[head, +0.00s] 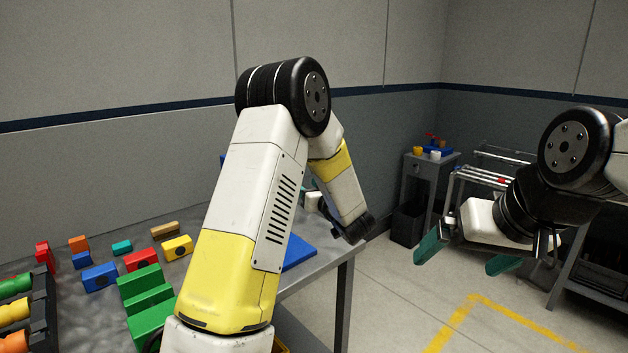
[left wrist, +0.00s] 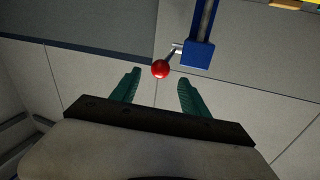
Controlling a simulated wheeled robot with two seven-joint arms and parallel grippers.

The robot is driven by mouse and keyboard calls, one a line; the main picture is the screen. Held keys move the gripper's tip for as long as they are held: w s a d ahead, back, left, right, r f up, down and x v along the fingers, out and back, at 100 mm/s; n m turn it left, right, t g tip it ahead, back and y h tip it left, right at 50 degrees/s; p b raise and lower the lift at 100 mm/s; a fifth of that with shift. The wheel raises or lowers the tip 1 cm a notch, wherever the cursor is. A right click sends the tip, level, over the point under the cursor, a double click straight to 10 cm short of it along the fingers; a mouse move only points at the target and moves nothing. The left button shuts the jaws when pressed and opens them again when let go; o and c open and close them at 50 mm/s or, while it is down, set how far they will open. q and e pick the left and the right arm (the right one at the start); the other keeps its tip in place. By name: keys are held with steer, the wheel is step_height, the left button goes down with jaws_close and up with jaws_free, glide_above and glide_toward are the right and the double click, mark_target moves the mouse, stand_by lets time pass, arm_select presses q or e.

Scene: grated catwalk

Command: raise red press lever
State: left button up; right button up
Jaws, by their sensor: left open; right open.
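The red ball knob of the press lever (left wrist: 160,69) shows in the left wrist view, on a short metal rod from a blue block (left wrist: 198,53) on a grey column (left wrist: 205,16). My left gripper (left wrist: 158,77) is open, with the knob in line with the gap at its teal fingertips. I cannot tell whether the knob is inside the gap or just beyond it. In the head view my left arm hides the lever; a blue base plate (head: 298,252) shows beside the arm. My right gripper (head: 467,256) is open and empty, off the table's right side.
The grey table (head: 318,271) holds several coloured blocks (head: 100,277), a green stepped block (head: 146,300) and a dark rack (head: 42,305) at left. A small side stand (head: 432,168) carries a blue and red item (head: 434,147). A wire-railed cart stands at right. Floor between is clear.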

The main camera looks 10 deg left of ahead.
arm_select(q)
steer(key=x, duration=0.7)
jaws_close()
stand_by(1.3)
